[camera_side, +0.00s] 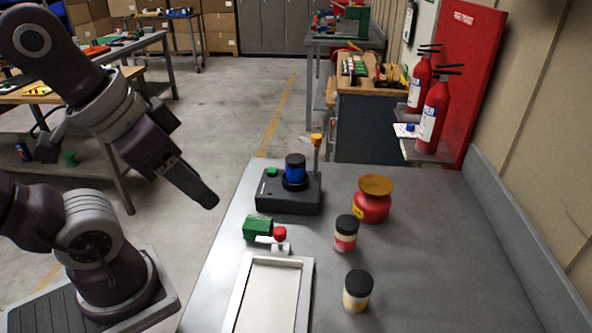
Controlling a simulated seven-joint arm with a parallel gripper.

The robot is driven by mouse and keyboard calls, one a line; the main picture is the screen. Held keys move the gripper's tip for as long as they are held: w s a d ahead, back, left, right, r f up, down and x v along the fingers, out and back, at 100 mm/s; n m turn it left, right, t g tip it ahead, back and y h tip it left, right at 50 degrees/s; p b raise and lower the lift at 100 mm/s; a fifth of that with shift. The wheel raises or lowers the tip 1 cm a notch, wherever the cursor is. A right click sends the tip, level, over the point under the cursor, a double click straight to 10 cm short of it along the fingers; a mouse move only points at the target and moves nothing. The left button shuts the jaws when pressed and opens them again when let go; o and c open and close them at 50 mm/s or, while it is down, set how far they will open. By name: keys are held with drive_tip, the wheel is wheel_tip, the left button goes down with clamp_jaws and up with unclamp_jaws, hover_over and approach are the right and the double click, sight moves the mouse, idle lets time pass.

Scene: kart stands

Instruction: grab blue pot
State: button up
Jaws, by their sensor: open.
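A blue pot (295,173) with a black lid stands upright on a dark box (288,200) near the far left part of the grey table. Its lower part meets a black ring on top of the box. My gripper (208,199) is to the left of the box, off the table's left edge and apart from the pot. It points down to the right, is open, and has nothing visible in it. The gap between its fingers is hard to see from this side.
A red pot (371,206), a red-labelled jar (345,238) and a yellow-labelled jar (356,296) stand right of the box. A green block (257,227), red knob (280,234) and pale tray (234,300) lie nearer.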

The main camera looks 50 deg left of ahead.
drive_tip(key=o, duration=0.5)
drive_tip(key=m+g+h, duration=0.1)
drive_tip(key=m+g, duration=0.4)
drive_tip(key=m, duration=0.8)
hover_over(295, 158)
drive_tip(key=s, duration=0.1)
drive_tip(key=f, duration=1)
drive_tip(key=shift+a, duration=0.4)
drive_tip(key=shift+m, duration=0.3)
drive_tip(key=f, duration=0.4)
drive_tip(key=w+d+f, duration=0.1)
drive_tip(key=f, duration=0.2)
